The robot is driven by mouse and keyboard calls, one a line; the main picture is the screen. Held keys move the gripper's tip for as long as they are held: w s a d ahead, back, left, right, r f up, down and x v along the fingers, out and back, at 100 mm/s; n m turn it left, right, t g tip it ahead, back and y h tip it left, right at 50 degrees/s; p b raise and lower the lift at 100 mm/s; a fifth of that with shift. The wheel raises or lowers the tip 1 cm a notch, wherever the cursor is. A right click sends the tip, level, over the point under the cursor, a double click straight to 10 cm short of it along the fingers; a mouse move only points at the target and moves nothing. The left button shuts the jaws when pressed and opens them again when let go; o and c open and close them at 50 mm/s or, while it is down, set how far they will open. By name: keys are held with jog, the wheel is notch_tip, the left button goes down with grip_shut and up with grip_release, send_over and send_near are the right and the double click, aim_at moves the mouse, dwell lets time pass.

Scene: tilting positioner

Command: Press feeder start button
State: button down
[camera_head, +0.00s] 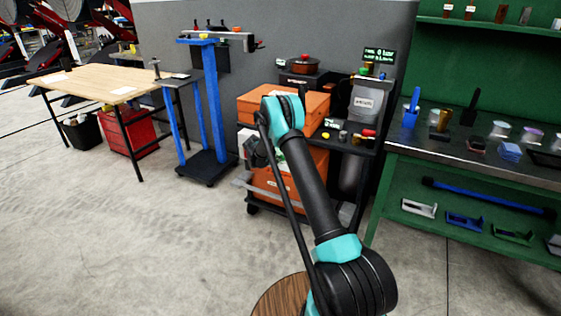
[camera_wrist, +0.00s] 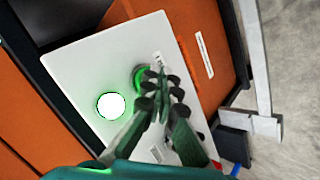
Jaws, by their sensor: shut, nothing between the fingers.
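In the wrist view a white panel (camera_wrist: 85,65) carries a green round button (camera_wrist: 138,76) with a small label beside it. A round, brightly glowing white disc with a green rim (camera_wrist: 111,106) sits lower left on the same panel. My gripper (camera_wrist: 157,78) is shut and empty. Its fingertips appear right beside the green button and overlap its right edge; whether they touch it I cannot tell. In the head view my gripper (camera_head: 254,152) is beside the orange cabinet on the cart, and my arm hides most of the panel.
A blue stand (camera_head: 210,110) and a wooden table (camera_head: 100,84) are to the left. A green workbench (camera_head: 480,200) is at right. The floor in front is clear.

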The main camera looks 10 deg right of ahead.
jog(key=shift+s, duration=0.1)
jog(key=shift+s+a, duration=0.5)
jog(key=shift+s, duration=0.15)
jog(key=shift+a, duration=0.1)
jog(key=shift+s+a, duration=0.7)
jog(key=shift+s, duration=0.3)
jog(key=shift+s+a, duration=0.65)
jog(key=shift+s, duration=0.35)
